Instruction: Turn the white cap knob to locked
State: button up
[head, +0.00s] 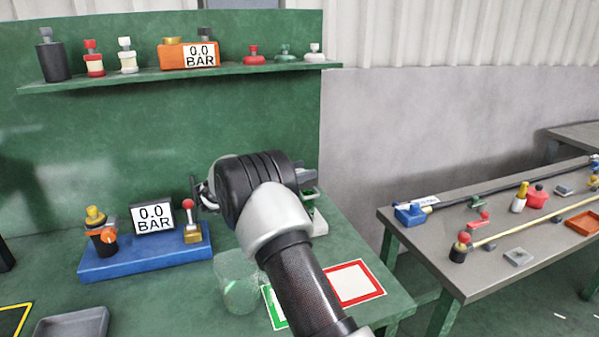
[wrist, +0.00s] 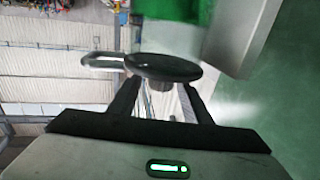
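A small white-topped knob (head: 314,52) stands at the right end of the shelf, and a cream bottle with a white cap (head: 127,55) stands further left on it. I cannot tell which is the task's knob, or whether a lock mark shows. My gripper (wrist: 160,85) is mostly hidden behind my wrist in the head view. In the wrist view its two fingers stand apart, with a dark round disc (wrist: 163,68) on a narrow stem at their tips. The disc is wider than the finger gap; no finger visibly touches the stem. I cannot tell if they touch the disc.
A grey post (wrist: 240,35) and a metal loop (wrist: 100,62) are close to the fingers. On the green table are a blue base (head: 150,255) with a gauge and red-topped lever, a clear cup (head: 237,280) and a red-framed card (head: 353,283). A grey workbench (head: 455,270) is at right.

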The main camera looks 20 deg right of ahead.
jog(key=v, duration=1.7)
jog(key=shift+a+p, duration=0.25)
jog(key=shift+p, duration=0.15)
jog(key=shift+a, duration=0.1)
